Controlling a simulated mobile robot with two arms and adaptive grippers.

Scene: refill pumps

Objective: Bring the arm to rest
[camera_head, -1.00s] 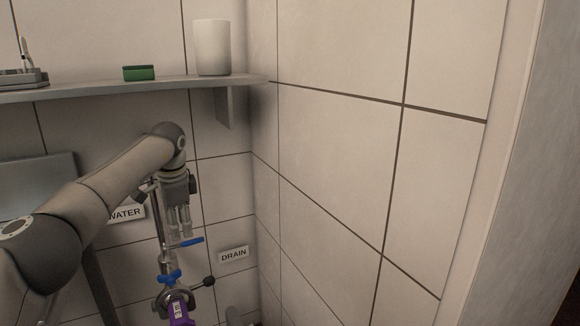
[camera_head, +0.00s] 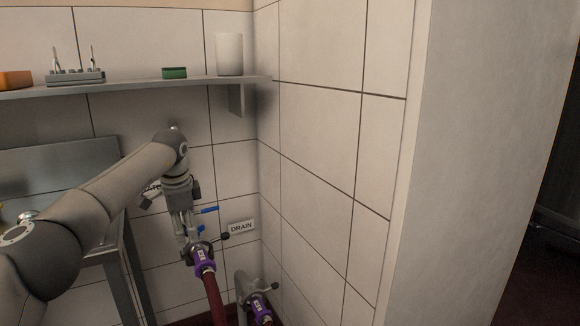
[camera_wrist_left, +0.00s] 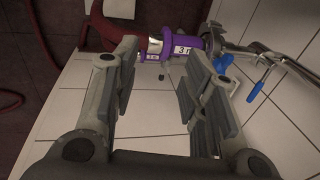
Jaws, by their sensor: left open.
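My left arm comes in from the left in the head view, with its gripper (camera_head: 187,238) pointing down by the wall pipework. The left gripper also shows in the left wrist view (camera_wrist_left: 160,62), its two fingers apart and nothing between them. Beyond the fingertips is a purple coupling (camera_wrist_left: 186,47) on a red hose (camera_wrist_left: 96,32). In the head view the purple coupling (camera_head: 204,264) sits just below the gripper, with the red hose (camera_head: 216,303) hanging from it. Whether the fingers touch the pipework cannot be told. My right gripper is not in view.
Blue valve handles (camera_head: 209,210) are close to the gripper, beside a DRAIN label (camera_head: 242,226). A second purple coupling (camera_head: 259,305) is lower right. A shelf (camera_head: 150,86) above holds a white cup (camera_head: 229,54) and a green sponge (camera_head: 174,72). A tiled side wall (camera_head: 320,150) bounds the right.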

